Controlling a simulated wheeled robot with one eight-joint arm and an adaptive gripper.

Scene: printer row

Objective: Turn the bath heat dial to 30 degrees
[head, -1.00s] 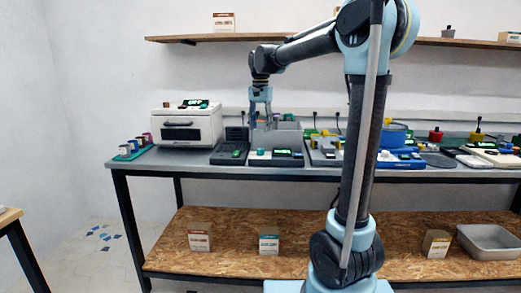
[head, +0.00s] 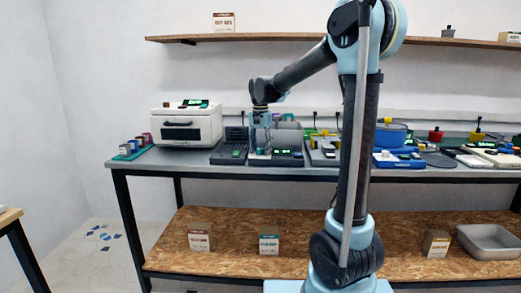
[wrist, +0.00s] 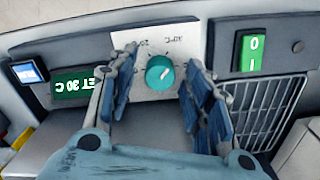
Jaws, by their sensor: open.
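The bath heat dial (wrist: 160,73) is a round teal knob on a white marked plate (wrist: 150,35) in the wrist view. A pale pointer line on it slants to the upper right. My gripper (wrist: 161,58) is open, its blue-padded fingers on either side of the dial with visible gaps. Beside the left finger a green display (wrist: 72,86) shows inverted text ending in "30 C", its start partly covered. In the head view my gripper (head: 261,150) is down at the front of the bath (head: 287,160) and hides the dial.
A green rocker switch (wrist: 249,52) and a wire grille (wrist: 270,108) lie right of the dial. A small blue-lit screen (wrist: 28,72) is at the far left. A white oven-like unit (head: 187,125) stands left on the bench (head: 340,172), with more devices close on the right.

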